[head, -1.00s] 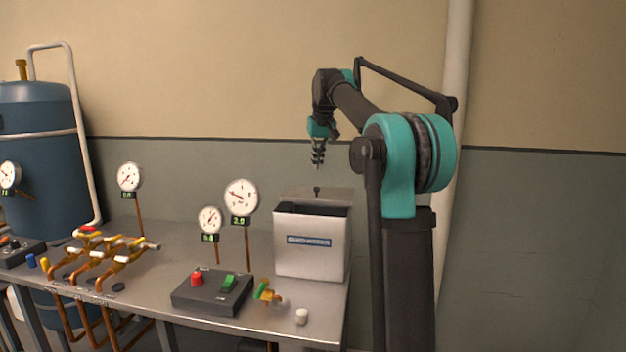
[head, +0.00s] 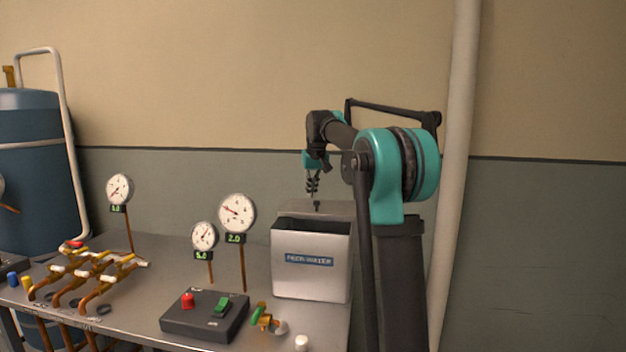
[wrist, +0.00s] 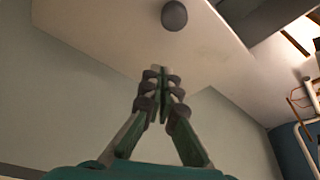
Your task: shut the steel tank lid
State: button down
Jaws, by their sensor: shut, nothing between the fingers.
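The steel tank (head: 312,279) is a pale metal box with a blue label, standing at the right end of the bench. Its lid (head: 338,210) is open, raised behind the dark opening, with a small dark knob (head: 317,206) on its upper part. My gripper (head: 313,188) points down just above the knob in the head view; whether they touch is unclear there. In the wrist view, my gripper (wrist: 160,72) is shut and empty, its fingertips in front of the pale lid panel (wrist: 110,28). The round dark knob (wrist: 174,16) shows apart from the fingertips, near the top edge.
A dark control box (head: 205,316) with red and green switches stands left of the tank. Several gauges on copper stems, one large gauge (head: 237,213) among them, and copper valve pipes (head: 95,272) occupy the left. A pale wall pipe (head: 455,130) rises behind my arm.

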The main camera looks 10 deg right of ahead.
aim_at(313, 208)
jog(key=shift+s+d+f, duration=0.15)
jog(key=shift+s+f, duration=0.05)
jog(key=shift+s, duration=0.8)
jog(key=shift+s+d+f, duration=0.15)
jog(key=shift+s+f, duration=0.05)
jog(key=shift+s, duration=0.75)
jog(key=s+a, duration=0.4)
jog(key=s, duration=0.8)
jog(key=shift+s, duration=0.1)
